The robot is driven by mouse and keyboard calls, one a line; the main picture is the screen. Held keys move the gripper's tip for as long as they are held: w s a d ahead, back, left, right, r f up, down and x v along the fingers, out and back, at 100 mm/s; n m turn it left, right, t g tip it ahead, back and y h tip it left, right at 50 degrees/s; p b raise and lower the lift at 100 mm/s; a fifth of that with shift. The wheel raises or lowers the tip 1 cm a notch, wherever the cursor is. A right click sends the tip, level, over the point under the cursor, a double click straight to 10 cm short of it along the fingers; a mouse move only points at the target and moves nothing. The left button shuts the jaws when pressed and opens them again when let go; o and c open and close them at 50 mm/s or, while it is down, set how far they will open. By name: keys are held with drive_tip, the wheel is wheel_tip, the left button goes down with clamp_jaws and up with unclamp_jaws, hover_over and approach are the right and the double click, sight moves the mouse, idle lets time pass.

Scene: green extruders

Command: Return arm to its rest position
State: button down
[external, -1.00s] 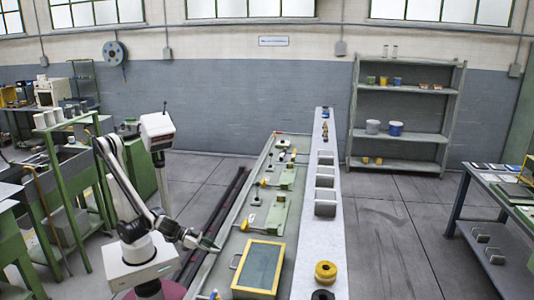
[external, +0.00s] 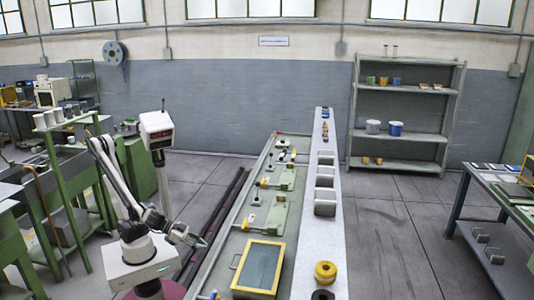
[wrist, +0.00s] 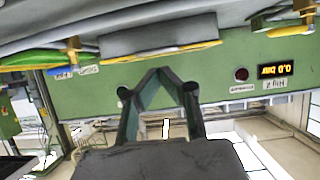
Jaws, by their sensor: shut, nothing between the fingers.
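My gripper (external: 203,243) is at the left edge of the long green bench (external: 218,262) in the external view, with my arm folded above its base. In the wrist view my gripper (wrist: 158,73) has its two fingers drawn together at the tips, with nothing held between them. Behind the fingers in the wrist view is a green panel (wrist: 220,75) with a lit yellow display (wrist: 274,70) and a dark red button (wrist: 241,74). The picture there appears upside down.
A yellow-framed panel (external: 259,264) lies on the bench just right of my gripper. A white strip (external: 309,255) with grey bins (external: 325,190) and a yellow ring (external: 326,271) runs beside it. A white-headed post (external: 157,128) stands behind my arm. Green machines (external: 60,180) stand at left.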

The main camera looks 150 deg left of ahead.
drive_tip(key=s+d+r+m+g+h+p, duration=0.1)
drive_tip(key=d+m+h, duration=0.3)
drive_tip(key=d, duration=0.8)
drive_tip(key=s+d+r+m+g+h+p, duration=0.1)
drive_tip(key=s+d+m+h+p, duration=0.3)
drive_tip(key=d, duration=0.8)
drive_tip(key=shift+s+r+m+h+p, duration=0.2)
drive_tip(key=shift+m+h+p, duration=0.15)
drive_tip(key=shift+m+h, duration=0.25)
